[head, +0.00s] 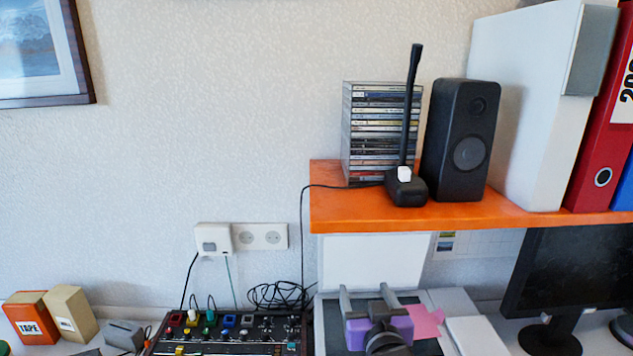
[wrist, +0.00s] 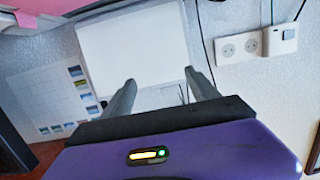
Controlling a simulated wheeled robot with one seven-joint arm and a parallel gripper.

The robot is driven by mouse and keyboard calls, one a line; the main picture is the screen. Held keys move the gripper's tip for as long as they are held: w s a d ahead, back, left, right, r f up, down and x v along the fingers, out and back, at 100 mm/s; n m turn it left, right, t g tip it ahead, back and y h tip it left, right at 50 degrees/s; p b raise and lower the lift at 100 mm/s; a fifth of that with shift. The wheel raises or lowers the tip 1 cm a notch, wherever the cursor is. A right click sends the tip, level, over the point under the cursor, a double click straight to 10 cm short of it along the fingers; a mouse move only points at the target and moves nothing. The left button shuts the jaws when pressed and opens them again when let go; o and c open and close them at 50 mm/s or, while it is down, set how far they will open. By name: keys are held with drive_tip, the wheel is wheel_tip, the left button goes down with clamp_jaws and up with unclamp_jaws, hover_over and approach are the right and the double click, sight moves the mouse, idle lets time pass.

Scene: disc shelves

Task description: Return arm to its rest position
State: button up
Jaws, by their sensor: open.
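My gripper (head: 364,289) is low in the middle of the head view, below the front edge of the orange shelf. Its purple body shows with two grey fingers pointing up and standing apart. In the wrist view my gripper (wrist: 160,78) is also open, with nothing between the fingers. A white panel (wrist: 135,45) lies beyond the fingertips there. The rest of my arm is mostly out of view below the head picture.
The orange shelf (head: 420,217) holds a stack of CD cases (head: 375,130), a black antenna device (head: 405,188), a black speaker (head: 461,140) and binders. A mixer (head: 230,335) stands left of my gripper; a dark monitor (head: 575,270) stands right.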

drive_tip(key=s+d+f, duration=0.2)
drive_tip(key=s+f, duration=0.3)
drive_tip(key=s, duration=0.4)
drive_tip(key=s+d+f, duration=0.1)
drive_tip(key=s+f, duration=0.3)
drive_tip(key=s, duration=0.5)
drive_tip(key=s+d+f, duration=0.2)
drive_tip(key=s+f, duration=0.3)
drive_tip(key=s, duration=0.4)
drive_tip(key=s+d+r, duration=0.1)
drive_tip(key=s+r, duration=0.2)
drive_tip(key=s, duration=0.8)
drive_tip(key=s+d+r+g, duration=0.1)
drive_tip(key=s+r, duration=0.3)
drive_tip(key=s, duration=0.8)
drive_tip(key=shift+r, duration=0.25)
